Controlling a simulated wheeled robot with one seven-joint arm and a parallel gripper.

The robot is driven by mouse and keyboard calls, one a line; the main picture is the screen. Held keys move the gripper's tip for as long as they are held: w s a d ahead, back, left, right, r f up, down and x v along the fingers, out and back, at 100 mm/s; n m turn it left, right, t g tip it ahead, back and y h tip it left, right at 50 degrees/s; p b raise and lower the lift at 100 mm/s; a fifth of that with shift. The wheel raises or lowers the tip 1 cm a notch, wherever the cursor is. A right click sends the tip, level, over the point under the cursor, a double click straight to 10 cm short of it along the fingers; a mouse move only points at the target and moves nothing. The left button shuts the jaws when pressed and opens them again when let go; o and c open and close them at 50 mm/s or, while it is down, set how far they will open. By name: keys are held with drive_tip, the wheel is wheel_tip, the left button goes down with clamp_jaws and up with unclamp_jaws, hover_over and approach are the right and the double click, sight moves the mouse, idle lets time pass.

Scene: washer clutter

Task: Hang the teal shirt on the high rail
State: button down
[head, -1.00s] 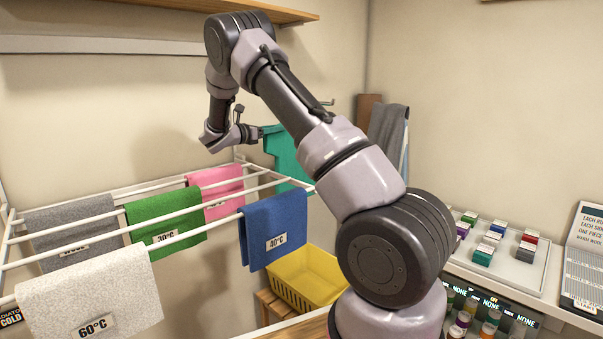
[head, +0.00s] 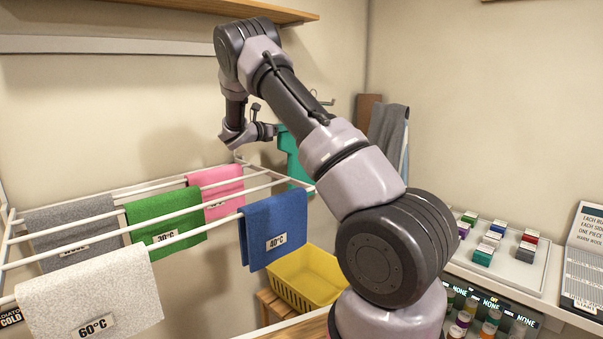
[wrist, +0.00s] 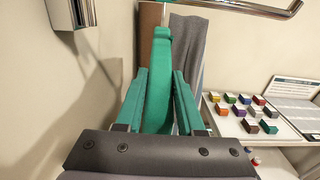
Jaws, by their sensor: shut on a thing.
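The teal shirt (head: 298,165) hangs upright beyond my forearm in the head view, partly hidden by it. My gripper (head: 268,131) is at the shirt's upper left and is shut on it. In the wrist view, the teal shirt (wrist: 158,85) stretches ahead from between the jaws of my gripper (wrist: 160,128), with teal strips on both sides. A shiny metal bar (wrist: 250,8) crosses the top right of the wrist view, apart from the shirt. A small metal end (head: 325,101) shows beside my arm in the head view; I cannot tell if it is the same bar.
A white drying rack (head: 215,222) at left carries several cloths, including a blue one (head: 275,230). A yellow basket (head: 305,275) stands below. A grey cloth (head: 388,138) hangs by the corner. A metal fitting (wrist: 70,14) is at the wrist view's upper left. A wooden shelf (head: 200,12) is overhead.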

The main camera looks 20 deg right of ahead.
drive_tip(key=v, duration=0.7)
drive_tip(key=shift+f, duration=0.2)
idle(0.4)
